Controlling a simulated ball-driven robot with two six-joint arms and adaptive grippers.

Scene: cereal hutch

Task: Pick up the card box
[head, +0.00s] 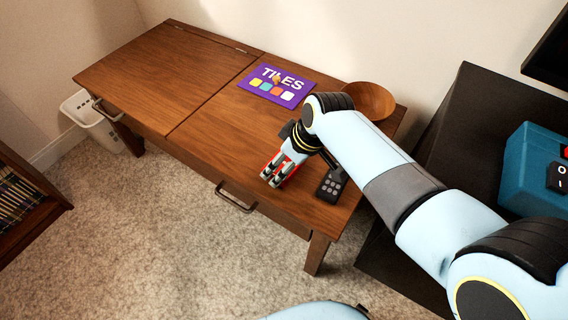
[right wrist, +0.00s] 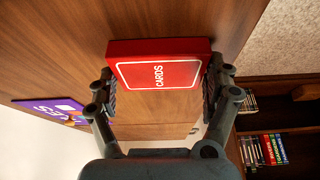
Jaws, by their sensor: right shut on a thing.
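The card box is red with a white border and the word CARDS, and it shows clearly in the right wrist view (right wrist: 158,72). My right gripper (right wrist: 160,92) is shut on it, with one finger pad against each short side. In the head view the right gripper (head: 273,181) points down over the front part of the wooden table. There the card box (head: 291,171) is mostly hidden by the fingers. I cannot tell whether it touches the tabletop. My left gripper is not in view.
A dark remote (head: 330,186) lies just right of the gripper on the table (head: 215,125). A purple TILES box (head: 277,86) and a wooden bowl (head: 371,99) are behind. A teal case (head: 530,165) sits on a black surface at right. The table's left half is clear.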

